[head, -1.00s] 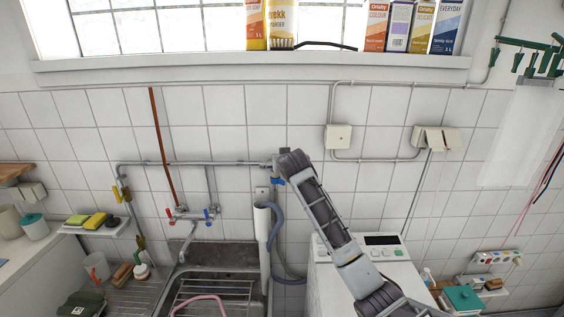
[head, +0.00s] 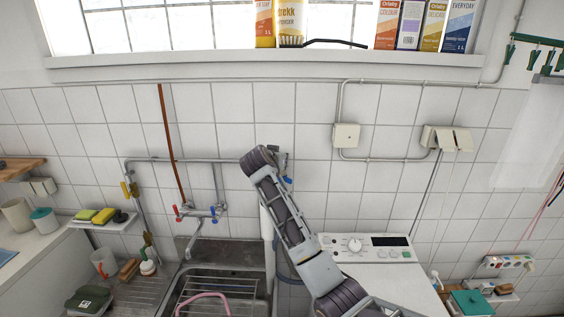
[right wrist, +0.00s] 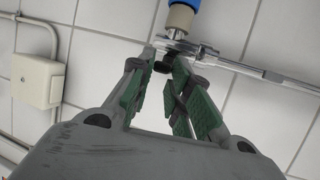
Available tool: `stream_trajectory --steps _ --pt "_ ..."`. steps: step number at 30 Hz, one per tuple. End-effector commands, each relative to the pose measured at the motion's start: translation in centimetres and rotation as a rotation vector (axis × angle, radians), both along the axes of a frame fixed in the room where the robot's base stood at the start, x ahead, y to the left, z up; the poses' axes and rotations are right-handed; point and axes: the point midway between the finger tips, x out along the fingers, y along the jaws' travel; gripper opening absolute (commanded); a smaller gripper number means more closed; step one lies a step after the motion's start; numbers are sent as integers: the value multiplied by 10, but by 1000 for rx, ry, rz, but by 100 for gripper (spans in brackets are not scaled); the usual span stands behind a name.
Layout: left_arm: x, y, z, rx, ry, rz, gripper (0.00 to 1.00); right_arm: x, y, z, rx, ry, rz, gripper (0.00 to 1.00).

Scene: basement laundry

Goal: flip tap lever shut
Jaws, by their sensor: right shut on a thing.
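The wall tap (right wrist: 185,46) shows in the right wrist view, a metal body on a pipe, with a tan and blue hose fitting (right wrist: 183,14) at the top. My right gripper (right wrist: 166,57) has its green fingers at this tap, closed on a small dark piece (right wrist: 162,67) that looks like the tap lever. The fingertips partly hide it, so its exact angle is unclear. In the head view my right wrist covers most of the tap; only a blue bit of the fitting (head: 287,180) shows beside it. My left gripper is out of view.
A mixer tap (head: 200,212) with red and blue handles is left, above the metal sink (head: 226,271). A white washing machine (head: 372,250) stands below right. A wall box (head: 346,136) is right of the tap. The tiled wall is close behind.

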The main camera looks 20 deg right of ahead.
Motion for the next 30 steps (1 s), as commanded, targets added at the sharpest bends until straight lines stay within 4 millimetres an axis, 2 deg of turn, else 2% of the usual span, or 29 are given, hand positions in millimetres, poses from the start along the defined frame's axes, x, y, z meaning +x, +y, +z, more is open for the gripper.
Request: stream_trajectory --steps 12,27,28,30 --pt "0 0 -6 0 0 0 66 4 5 3 -1 -7 -125 0" --pt "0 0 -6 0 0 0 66 5 7 2 -1 -6 -136 0" --pt "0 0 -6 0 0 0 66 5 7 2 -1 -6 -136 23" --pt "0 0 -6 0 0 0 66 5 7 2 -1 -5 -135 32"
